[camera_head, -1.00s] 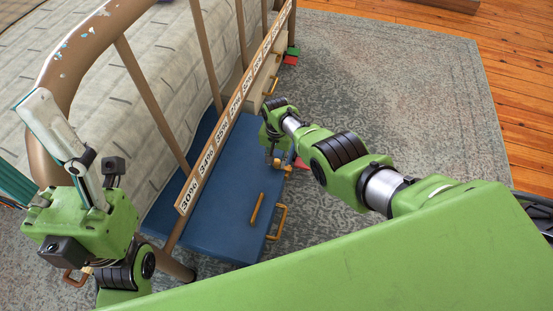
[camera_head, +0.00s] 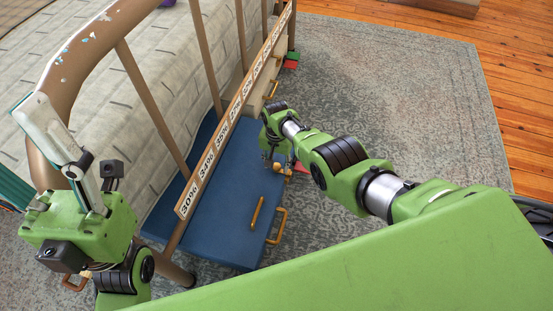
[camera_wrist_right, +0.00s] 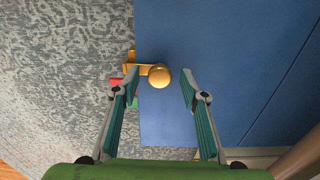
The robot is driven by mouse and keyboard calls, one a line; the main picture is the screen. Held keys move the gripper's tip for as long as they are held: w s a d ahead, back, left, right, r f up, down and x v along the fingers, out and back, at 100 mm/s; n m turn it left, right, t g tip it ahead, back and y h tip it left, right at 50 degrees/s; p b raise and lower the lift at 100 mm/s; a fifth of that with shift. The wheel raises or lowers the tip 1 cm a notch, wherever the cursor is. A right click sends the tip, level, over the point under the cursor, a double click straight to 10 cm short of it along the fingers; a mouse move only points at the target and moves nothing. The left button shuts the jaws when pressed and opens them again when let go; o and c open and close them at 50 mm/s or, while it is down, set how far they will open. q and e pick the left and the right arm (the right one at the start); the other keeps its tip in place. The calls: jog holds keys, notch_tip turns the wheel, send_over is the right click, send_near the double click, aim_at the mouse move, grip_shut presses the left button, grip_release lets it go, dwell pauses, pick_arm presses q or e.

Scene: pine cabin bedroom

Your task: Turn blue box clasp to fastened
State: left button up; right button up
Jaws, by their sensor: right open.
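The blue box (camera_head: 232,185) sits on the rug, partly under the bed's rail. In the right wrist view its blue surface (camera_wrist_right: 225,50) fills the right side. A brass clasp with a round knob (camera_wrist_right: 159,76) sits near the box's edge, its bar reaching left past the edge. My right gripper (camera_wrist_right: 160,80) is open, with one finger on each side of the knob and no clear contact. In the head view my right gripper (camera_head: 270,155) is at the box's far outer edge, its fingers mostly hidden. My left gripper (camera_head: 52,135) is raised at the left, away from the box; its jaw gap is unclear.
A brass bar (camera_head: 257,213) and a brass handle (camera_head: 278,226) are at the box's near end. A numbered strip (camera_head: 215,150) on the bed rail runs above the box. Beige drawers (camera_head: 257,98) stand beyond. The rug (camera_head: 400,90) is open to the right.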

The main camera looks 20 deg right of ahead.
aim_at(277, 166)
jog(key=shift+r, duration=0.1)
notch_tip(277, 166, up, 12)
dwell(0.6)
dwell(0.4)
